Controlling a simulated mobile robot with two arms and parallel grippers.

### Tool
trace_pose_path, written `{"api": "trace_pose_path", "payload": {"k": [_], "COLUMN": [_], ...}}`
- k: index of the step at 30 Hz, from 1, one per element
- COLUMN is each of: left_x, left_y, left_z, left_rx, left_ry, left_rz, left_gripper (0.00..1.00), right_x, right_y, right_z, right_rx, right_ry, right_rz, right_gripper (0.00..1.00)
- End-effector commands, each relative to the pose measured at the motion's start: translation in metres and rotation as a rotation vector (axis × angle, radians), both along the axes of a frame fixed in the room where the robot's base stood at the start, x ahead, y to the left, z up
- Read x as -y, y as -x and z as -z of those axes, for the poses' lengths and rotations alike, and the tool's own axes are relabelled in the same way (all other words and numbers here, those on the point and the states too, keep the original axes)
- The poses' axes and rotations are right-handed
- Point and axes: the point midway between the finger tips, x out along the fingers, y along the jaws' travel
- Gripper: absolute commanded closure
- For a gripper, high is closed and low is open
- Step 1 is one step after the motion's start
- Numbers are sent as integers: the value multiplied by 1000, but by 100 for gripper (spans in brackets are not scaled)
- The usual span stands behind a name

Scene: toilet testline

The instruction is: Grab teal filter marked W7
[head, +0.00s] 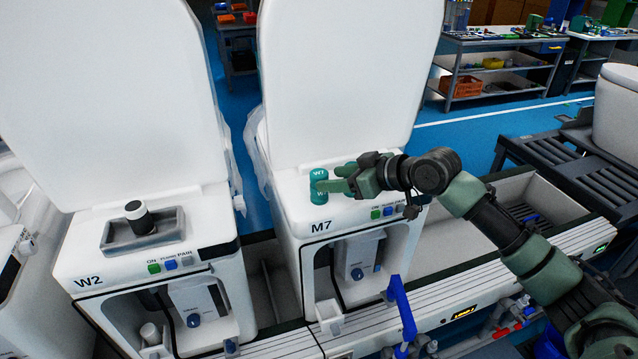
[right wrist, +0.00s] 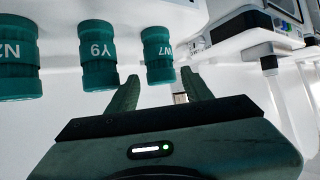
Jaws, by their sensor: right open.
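The teal filter marked W7 (head: 318,174) stands on the white unit labelled M7 in the head view. In the right wrist view, a teal filter with a label that reads as W7 (right wrist: 157,52) is just beyond the space between my right fingertips. My right gripper (head: 332,179) is open, with its fingers pointing left at the filter and partly covering it in the head view. Its two fingers also show apart in the right wrist view (right wrist: 162,80), with nothing clearly gripped. Whether they touch the filter I cannot tell. My left gripper is not in view.
The raised white lid (head: 345,80) is behind the gripper.

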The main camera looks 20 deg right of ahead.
Motion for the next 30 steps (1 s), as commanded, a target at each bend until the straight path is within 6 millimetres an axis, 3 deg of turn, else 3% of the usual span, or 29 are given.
{"api": "trace_pose_path", "payload": {"k": [3,6,17,18,23,30], "left_x": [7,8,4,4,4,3], "left_y": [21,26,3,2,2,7], "left_z": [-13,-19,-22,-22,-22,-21], "left_rx": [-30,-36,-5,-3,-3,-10], "left_ry": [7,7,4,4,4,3], "left_rz": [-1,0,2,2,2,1], "left_gripper": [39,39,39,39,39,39], "right_x": [-10,-18,-25,-25,-25,-25], "right_y": [-12,-23,-34,-34,-34,-34], "right_z": [4,13,24,24,24,23], "right_rx": [-4,-4,-1,-1,-1,-1], "right_ry": [-4,-4,1,1,0,-1], "right_rz": [0,0,0,0,0,0], "right_gripper": [50,50,50,53,97,100]}}
